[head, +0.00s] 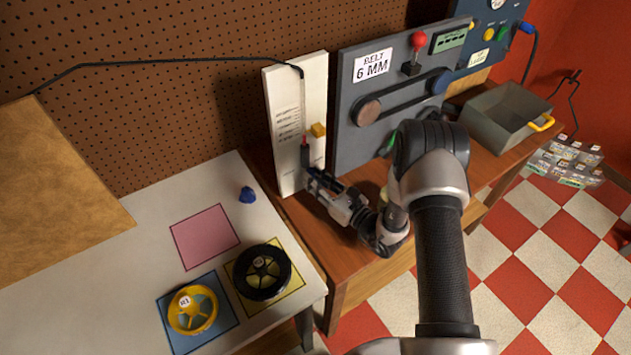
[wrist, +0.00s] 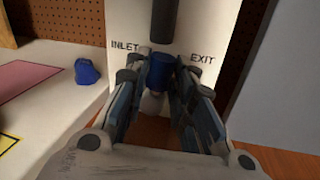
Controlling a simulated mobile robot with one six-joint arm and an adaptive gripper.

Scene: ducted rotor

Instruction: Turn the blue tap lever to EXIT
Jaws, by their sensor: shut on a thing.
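The blue tap lever (wrist: 159,72) is on the lower part of a white upright panel (head: 286,110), below a dark vertical tube (wrist: 163,20). The wrist view shows the INLET label (wrist: 125,46) to its left and the EXIT label (wrist: 202,57) to its right. The lever sits between the two labels. My gripper (wrist: 158,82) is shut on the lever, one finger on each side. In the head view my gripper (head: 312,176) is at the panel's foot and hides the lever.
A grey belt board (head: 350,140) stands close to the right of the panel. A white table (head: 100,265) at left holds a small blue object (head: 247,194), a yellow wheel (head: 192,310) and a black wheel (head: 262,272). A grey bin (head: 500,115) stands farther right.

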